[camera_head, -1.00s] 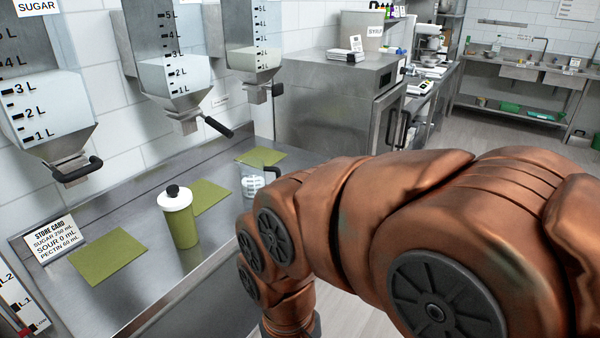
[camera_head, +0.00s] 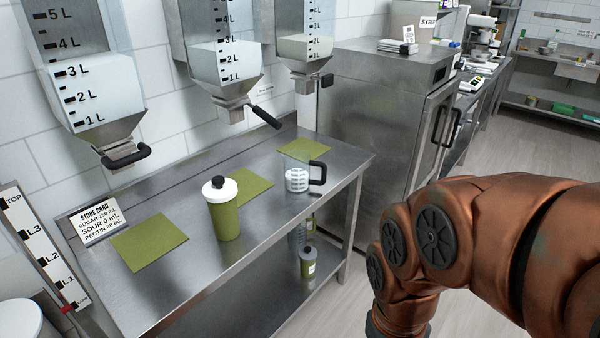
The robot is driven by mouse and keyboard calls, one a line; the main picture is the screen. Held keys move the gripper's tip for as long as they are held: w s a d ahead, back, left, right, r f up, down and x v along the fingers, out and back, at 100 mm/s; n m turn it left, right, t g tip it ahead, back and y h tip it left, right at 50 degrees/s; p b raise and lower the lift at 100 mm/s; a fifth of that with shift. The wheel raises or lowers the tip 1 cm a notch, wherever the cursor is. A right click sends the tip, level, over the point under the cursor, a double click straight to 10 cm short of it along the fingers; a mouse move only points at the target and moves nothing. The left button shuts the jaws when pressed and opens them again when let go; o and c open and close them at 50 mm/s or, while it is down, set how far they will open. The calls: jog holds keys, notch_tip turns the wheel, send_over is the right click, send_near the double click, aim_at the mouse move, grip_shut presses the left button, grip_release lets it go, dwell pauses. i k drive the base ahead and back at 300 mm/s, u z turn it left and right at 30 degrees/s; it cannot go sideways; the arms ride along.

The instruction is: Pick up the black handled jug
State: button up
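The black handled jug (camera_head: 297,178) stands upright on the steel table, right of the middle, partly on the front of the far green mat. It is clear with white markings, and its black handle (camera_head: 318,173) points right. My copper arm (camera_head: 480,235) is at the lower right, apart from the jug and beyond the table's right end. My gripper is not visible; the arm's lower end runs down near the bottom edge of the picture.
A green bottle with a white lid (camera_head: 223,210) stands left of the jug on the steel table (camera_head: 185,285). Green mats (camera_head: 148,242) lie there too. Dispensers with levers (camera_head: 265,117) hang above. A lower shelf holds bottles (camera_head: 307,262). A steel cabinet (camera_head: 365,120) stands behind right.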

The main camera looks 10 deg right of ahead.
aim_at(303, 172)
jog(key=u, duration=0.6)
jog(key=k, duration=1.3)
jog(key=i, duration=0.5)
jog(key=z, duration=0.65)
jog(key=i, duration=0.7)
jog(key=u, duration=0.7)
jog(key=i, duration=0.55)
jog(key=u, duration=0.65)
